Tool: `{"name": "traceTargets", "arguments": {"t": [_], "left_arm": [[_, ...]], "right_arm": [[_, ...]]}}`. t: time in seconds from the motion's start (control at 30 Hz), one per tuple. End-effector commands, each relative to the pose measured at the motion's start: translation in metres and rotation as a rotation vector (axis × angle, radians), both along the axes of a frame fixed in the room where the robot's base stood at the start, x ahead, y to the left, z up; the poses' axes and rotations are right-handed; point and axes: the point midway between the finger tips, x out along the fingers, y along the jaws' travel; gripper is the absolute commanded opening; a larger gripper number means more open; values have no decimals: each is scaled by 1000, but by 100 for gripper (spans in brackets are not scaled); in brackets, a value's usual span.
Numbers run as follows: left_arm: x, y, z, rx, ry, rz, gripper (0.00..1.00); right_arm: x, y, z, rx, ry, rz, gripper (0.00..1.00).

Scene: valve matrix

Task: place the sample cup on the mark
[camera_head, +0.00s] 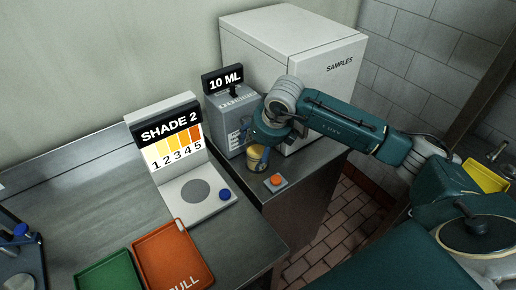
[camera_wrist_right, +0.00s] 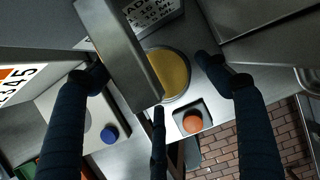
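The sample cup (camera_head: 257,158), with yellow contents, stands at the grey dispenser (camera_head: 232,118) under the "10 ML" sign. It also shows from above in the right wrist view (camera_wrist_right: 174,75), partly hidden by a grey bar of the dispenser. My right gripper (camera_head: 262,143) is just above and around the cup, mostly hidden by its own wrist. In the wrist view its dark fingers (camera_wrist_right: 152,78) are spread, with gaps to the cup. The mark, a grey disc (camera_head: 196,191), lies bare on the white "SHADE 2" stand (camera_head: 172,150).
An orange button (camera_head: 276,180) is in front of the dispenser, and a blue button (camera_head: 225,194) is beside the disc. A white "SAMPLES" cabinet (camera_head: 290,60) stands behind. An orange tray (camera_head: 172,258) and a green tray (camera_head: 108,275) lie at the front.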

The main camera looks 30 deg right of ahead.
Motion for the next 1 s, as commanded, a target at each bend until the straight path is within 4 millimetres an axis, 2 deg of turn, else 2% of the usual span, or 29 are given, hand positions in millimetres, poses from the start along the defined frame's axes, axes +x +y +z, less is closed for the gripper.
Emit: {"name": "traceTargets", "arguments": {"t": [0.23, 0.27, 0.37, 0.7, 0.87, 1.0], "left_arm": [[1, 1, 7, 1, -1, 0, 31], [1, 1, 2, 1, -1, 0, 31], [1, 1, -4, 2, -1, -1, 31], [1, 2, -21, 2, -1, 0, 31], [1, 2, -24, 3, -2, 0, 31], [1, 2, -25, 3, -2, 0, 31]], "right_arm": [[0, 0, 7, 0, 0, 0, 74], [-1, -1, 7, 0, -2, 0, 74], [-6, -1, 21, -1, -5, 1, 74], [-34, -4, 87, 0, -5, 2, 74], [-41, -5, 107, 1, -4, -1, 74], [-45, -5, 113, 0, 0, 0, 74]]}}
